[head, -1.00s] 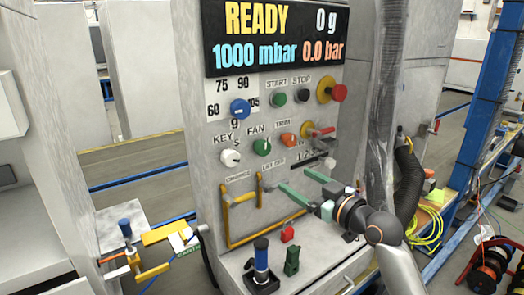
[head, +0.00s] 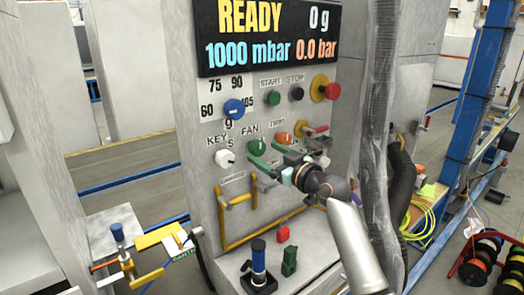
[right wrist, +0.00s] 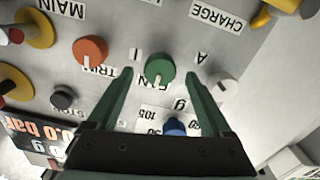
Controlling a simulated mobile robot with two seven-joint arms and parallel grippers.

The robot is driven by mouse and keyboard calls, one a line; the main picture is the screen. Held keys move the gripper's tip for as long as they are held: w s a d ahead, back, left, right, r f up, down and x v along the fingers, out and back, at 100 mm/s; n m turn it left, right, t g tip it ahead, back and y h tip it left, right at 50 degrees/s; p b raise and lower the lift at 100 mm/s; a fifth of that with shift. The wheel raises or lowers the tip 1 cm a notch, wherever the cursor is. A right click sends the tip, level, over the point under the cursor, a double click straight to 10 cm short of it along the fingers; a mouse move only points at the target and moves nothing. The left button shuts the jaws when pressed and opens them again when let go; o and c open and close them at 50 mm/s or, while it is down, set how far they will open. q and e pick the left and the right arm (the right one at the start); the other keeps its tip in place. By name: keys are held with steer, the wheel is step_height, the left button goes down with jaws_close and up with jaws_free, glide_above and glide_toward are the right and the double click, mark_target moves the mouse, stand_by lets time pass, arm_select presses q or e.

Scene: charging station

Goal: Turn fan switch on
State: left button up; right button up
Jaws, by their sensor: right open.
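The fan switch is a green round knob (head: 256,146) under the FAN label on the grey panel. It also shows in the right wrist view as a green knob (right wrist: 159,69) with a light pointer line, between the fingertips in the picture. My right gripper (head: 263,153) is open, with its green fingers pointing at the panel by the knob. In the right wrist view the open right gripper (right wrist: 160,76) has one finger on each side of the knob, with gaps visible. Whether the tips reach the knob's depth, I cannot tell. My left gripper is not in view.
Close by are the white key knob (head: 225,159), the orange trim knob (head: 284,139) and the blue dial (head: 234,108). A yellow handle (head: 238,201) sticks out below. A wrapped vertical pipe (head: 380,120) stands right of the panel.

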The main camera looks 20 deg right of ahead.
steer(key=shift+x, duration=1.2)
jaws_close()
